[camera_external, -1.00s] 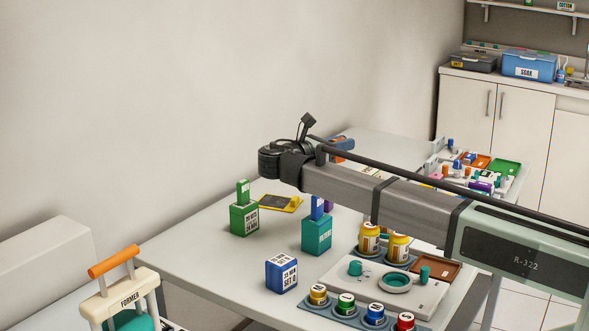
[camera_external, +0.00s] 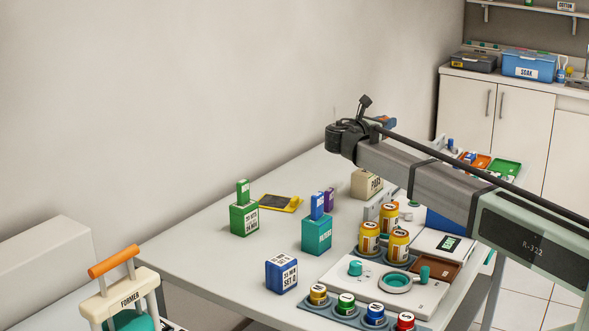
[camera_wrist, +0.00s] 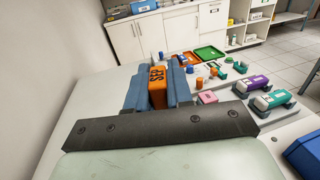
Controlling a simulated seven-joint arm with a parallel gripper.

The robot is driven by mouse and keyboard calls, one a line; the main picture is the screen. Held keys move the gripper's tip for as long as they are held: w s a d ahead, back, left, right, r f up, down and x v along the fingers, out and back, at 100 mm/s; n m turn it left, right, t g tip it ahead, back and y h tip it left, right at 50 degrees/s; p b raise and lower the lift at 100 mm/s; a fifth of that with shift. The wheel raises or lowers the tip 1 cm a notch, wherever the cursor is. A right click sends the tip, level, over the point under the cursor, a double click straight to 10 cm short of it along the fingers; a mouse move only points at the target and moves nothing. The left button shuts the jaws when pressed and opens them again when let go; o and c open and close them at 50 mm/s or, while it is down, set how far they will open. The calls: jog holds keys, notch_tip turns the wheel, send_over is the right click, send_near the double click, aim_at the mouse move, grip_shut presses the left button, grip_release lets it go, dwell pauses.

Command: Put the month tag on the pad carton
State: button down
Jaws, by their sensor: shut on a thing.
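The month tag (camera_wrist: 158,86) is an orange block with dark letters, held between the blue fingers of my gripper (camera_wrist: 158,78) in the wrist view. In the external view my gripper (camera_external: 386,122) is mostly hidden behind my arm, raised above the far part of the table, with a little orange and blue showing. The pad carton (camera_external: 367,185) is a beige box marked PADS, standing on the table below and slightly left of my gripper in the picture. My gripper is apart from it.
A green carton (camera_external: 244,220) and a teal carton (camera_external: 317,236) each bear a tag. A blue carton (camera_external: 281,273) stands in front. Yellow bottles (camera_external: 369,238) stand right of the teal carton. A yellow-edged board (camera_external: 279,202) lies behind. The table's left edge is clear.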

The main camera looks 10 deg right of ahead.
aim_at(368, 181)
jog(key=shift+w+a+f+n+t+y, duration=0.35)
jog(key=shift+w+a+f+n+t, duration=0.15)
jog(key=shift+f, duration=1.15)
jog(key=shift+w+a+f+n+t+y, duration=0.35)
jog(key=shift+w+a+f+t, duration=0.2)
jog(key=shift+f, duration=1.1)
jog(key=shift+w+a+f+n+t+y, duration=0.4)
jog(key=shift+w+f, duration=0.2)
jog(key=shift+f, duration=1.05)
jog(key=shift+f, duration=0.15)
jog(key=c, duration=1)
grip_release()
jog(key=shift+r, duration=0.2)
jog(key=shift+v, duration=3.7)
